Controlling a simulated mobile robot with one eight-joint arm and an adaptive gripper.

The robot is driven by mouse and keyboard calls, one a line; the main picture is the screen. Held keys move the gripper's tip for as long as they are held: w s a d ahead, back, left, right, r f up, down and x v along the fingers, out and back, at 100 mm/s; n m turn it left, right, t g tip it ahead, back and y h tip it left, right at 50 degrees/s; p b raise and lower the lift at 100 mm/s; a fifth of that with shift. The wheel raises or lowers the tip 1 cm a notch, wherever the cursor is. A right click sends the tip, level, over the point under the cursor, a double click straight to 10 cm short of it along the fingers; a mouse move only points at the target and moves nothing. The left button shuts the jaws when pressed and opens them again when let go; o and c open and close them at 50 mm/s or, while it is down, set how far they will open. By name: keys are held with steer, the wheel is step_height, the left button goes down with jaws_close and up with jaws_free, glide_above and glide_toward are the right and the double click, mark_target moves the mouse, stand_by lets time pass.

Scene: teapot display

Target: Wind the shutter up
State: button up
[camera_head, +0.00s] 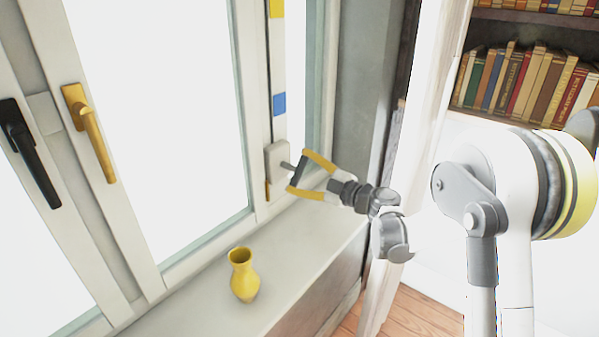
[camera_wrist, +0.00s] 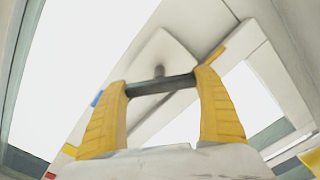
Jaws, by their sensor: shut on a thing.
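A pale crank box (camera_head: 277,160) is fixed to the window frame. A short grey shaft (camera_head: 286,166) sticks out of it to a dark crank bar (camera_head: 299,169). My gripper (camera_head: 298,173), with yellow fingers, is shut on the crank bar, one finger at each end. In the wrist view the dark bar (camera_wrist: 160,85) spans between the two yellow fingertips of my gripper (camera_wrist: 161,79), with the shaft and pale box (camera_wrist: 165,50) behind it. A vertical strip (camera_head: 278,70) above the box carries a yellow and a blue mark. I cannot make out the shutter itself.
A yellow vase (camera_head: 243,275) stands on the window sill (camera_head: 190,310), below and left of my gripper. A yellow window handle (camera_head: 90,132) and a black one (camera_head: 28,152) are on the left. A bookshelf (camera_head: 535,18) is at the upper right.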

steer(key=m, duration=1.1)
steer(key=shift+m, duration=2.1)
steer(key=o, duration=1.1)
steer(key=v, duration=1.2)
